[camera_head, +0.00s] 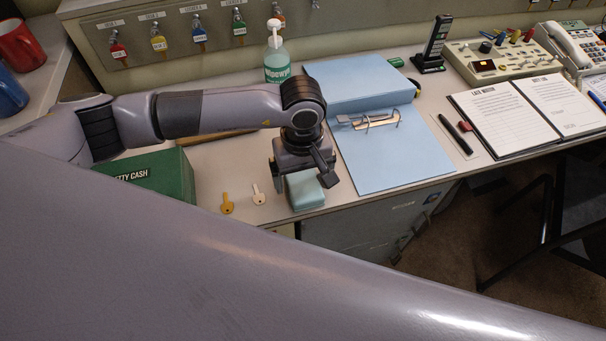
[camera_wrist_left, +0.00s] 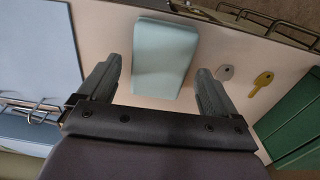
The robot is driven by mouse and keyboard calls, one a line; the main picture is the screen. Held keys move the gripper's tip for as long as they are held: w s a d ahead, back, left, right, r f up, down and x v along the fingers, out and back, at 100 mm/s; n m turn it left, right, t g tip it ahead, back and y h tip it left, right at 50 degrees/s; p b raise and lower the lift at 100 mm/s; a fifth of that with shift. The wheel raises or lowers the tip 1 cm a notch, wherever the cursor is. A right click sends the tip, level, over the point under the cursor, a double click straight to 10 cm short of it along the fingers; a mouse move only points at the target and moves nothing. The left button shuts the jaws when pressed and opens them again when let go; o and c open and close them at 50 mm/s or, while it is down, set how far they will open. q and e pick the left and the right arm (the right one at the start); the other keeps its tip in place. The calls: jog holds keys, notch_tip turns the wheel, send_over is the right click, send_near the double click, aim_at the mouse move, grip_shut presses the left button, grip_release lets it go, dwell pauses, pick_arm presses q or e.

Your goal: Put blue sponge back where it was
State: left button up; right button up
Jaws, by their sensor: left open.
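The blue sponge (camera_head: 304,191) is a pale blue block lying on the desk near its front edge, left of the open blue binder. It also shows in the left wrist view (camera_wrist_left: 164,58), flat on the desk just ahead of the fingers. My left gripper (camera_head: 304,177) is above the sponge, partly hiding it in the head view. In the left wrist view the gripper (camera_wrist_left: 155,88) is open, its two fingers apart on either side of the sponge's near end. My right gripper is not in view.
Two keys, one yellow (camera_head: 227,204) and one pale (camera_head: 258,195), lie left of the sponge. A green cash box (camera_head: 160,174) stands further left. The open blue binder (camera_head: 395,160) is to the right, and a soap pump bottle (camera_head: 277,62) stands behind.

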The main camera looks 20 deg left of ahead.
aim_at(302, 182)
pick_arm(q)
notch_tip(302, 182, up, 11)
jog(key=shift+r+b, duration=0.15)
jog(key=shift+b, duration=0.15)
jog(key=shift+s, duration=0.1)
dwell(0.4)
